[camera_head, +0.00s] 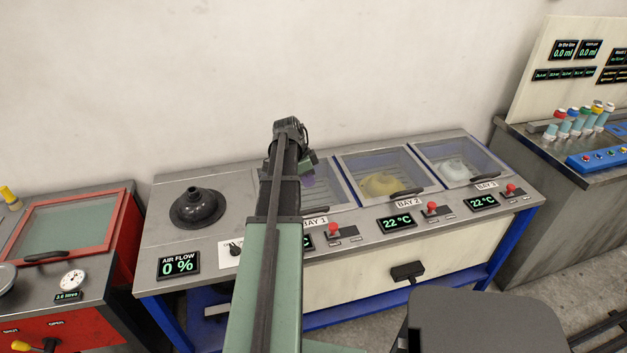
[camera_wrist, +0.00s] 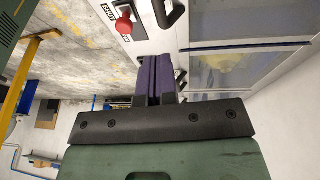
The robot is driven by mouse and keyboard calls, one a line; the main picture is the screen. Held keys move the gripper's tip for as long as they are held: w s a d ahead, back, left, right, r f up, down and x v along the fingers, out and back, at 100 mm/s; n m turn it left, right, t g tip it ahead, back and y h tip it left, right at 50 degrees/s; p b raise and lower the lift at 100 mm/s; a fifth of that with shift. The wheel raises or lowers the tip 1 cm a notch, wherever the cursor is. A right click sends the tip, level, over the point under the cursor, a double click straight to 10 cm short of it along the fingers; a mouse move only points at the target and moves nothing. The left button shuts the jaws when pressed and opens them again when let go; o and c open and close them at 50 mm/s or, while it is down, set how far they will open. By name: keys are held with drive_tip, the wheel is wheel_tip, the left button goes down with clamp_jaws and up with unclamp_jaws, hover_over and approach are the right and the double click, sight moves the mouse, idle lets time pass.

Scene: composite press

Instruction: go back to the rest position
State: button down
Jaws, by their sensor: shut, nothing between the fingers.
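My gripper (camera_wrist: 158,72) shows in the wrist view with its two purple fingers together and nothing between them. It is over the front panel of a bay, close to a red knob (camera_wrist: 124,26) with a SHUT label and a black handle (camera_wrist: 170,12). In the head view my arm reaches up over the bench (camera_head: 215,258) and covers part of BAY 1; only a bit of purple shows beside it, and the fingertips are mostly hidden. No rest position is marked in the frames.
BAY 2 (camera_head: 379,158) holds a yellow lump, and the bay to its right (camera_head: 430,150) a pale one, both under glass lids. A black funnel (camera_head: 198,208) stands left of my arm. A red-framed box (camera_head: 105,205) is at the left. A dark grey slab (camera_head: 480,320) is in front.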

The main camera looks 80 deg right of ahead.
drive_tip(key=p+v, duration=0.1)
drive_tip(key=v, duration=0.1)
drive_tip(key=p+v, duration=0.1)
drive_tip(key=v, duration=0.1)
drive_tip(key=shift+a+r+p, duration=0.25)
drive_tip(key=shift+r+p, duration=0.05)
drive_tip(key=shift+r, duration=0.1)
drive_tip(key=w+a+n+t, duration=0.3)
drive_tip(key=w+a+n, duration=1.8)
drive_tip(key=w+a, duration=0.65)
drive_tip(key=w+a+n, duration=0.2)
drive_tip(key=a+n, duration=0.3)
drive_tip(key=a, duration=1.1)
drive_tip(key=w+a+n, duration=0.3)
drive_tip(key=a+n, duration=0.2)
drive_tip(key=a, duration=1.2)
drive_tip(key=shift+f+t, duration=0.3)
drive_tip(key=shift+f, duration=0.1)
